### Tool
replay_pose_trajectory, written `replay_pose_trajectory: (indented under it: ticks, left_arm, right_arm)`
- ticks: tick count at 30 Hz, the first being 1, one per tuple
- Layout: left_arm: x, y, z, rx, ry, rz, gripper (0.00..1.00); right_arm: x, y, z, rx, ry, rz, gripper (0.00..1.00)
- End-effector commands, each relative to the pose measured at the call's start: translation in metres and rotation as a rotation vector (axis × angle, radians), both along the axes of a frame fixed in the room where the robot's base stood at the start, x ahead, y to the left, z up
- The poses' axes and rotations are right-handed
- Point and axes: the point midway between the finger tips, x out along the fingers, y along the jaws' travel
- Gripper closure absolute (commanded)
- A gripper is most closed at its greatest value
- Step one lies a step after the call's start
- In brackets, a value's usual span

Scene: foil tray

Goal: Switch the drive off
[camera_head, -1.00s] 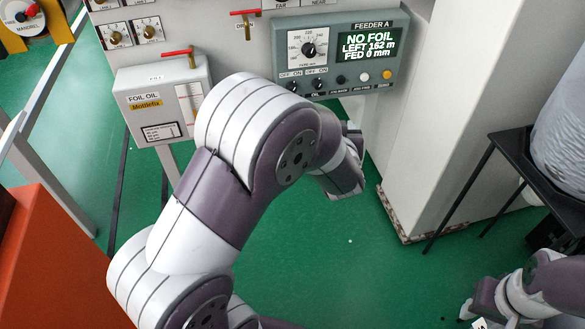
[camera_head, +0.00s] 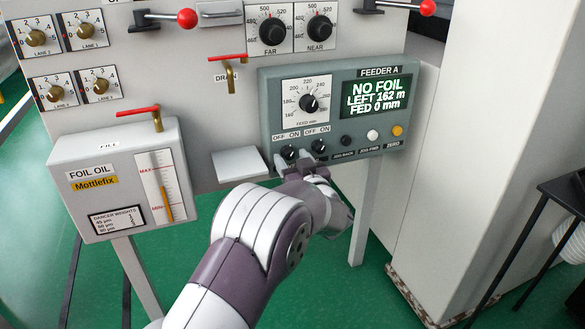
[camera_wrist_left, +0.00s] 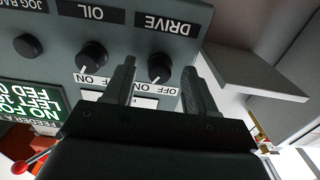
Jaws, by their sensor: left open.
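The DRIVE knob (camera_head: 289,153) is a black rotary switch at the lower left of the grey FEEDER A box (camera_head: 268,110), under an OFF/ON label. In the wrist view, which is upside down, the DRIVE knob (camera_wrist_left: 160,67) has a pale mark that appears to point toward ON. My left gripper (camera_wrist_left: 158,80) is open, with one finger on each side of this knob; I cannot tell whether they touch it. In the head view my left gripper (camera_head: 302,168) is just below the box, its fingertips partly hidden. My right gripper is out of view.
The OIL knob (camera_wrist_left: 91,55) is close beside one finger; it also shows in the head view (camera_head: 318,147). Jog buttons and a ZERO button (camera_head: 397,131) are to the right. A ledge (camera_head: 240,164) and the foil oil tank (camera_head: 75,160) are to the left.

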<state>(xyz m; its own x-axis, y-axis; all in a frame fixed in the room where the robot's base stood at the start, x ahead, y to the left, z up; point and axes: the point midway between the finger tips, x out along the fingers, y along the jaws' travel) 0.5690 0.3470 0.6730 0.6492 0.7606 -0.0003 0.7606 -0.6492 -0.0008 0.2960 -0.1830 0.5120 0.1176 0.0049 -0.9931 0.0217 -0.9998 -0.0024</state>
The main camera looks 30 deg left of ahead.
Motion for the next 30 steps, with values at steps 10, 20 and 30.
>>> replay_pose_trajectory:
  ticks: [10,20,30]
  left_arm:
    - [0.0022,0.0024,0.001,0.0,-0.001,-0.001,0.63]
    - [0.0021,0.0023,0.0006,-0.005,-0.006,-0.001,0.99]
    - [0.0022,0.0019,0.0,-0.104,-0.119,0.0,0.99]
  right_arm:
    - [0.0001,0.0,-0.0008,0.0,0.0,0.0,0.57]
    - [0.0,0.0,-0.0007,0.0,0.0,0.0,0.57]
    - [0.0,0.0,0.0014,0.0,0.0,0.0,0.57]
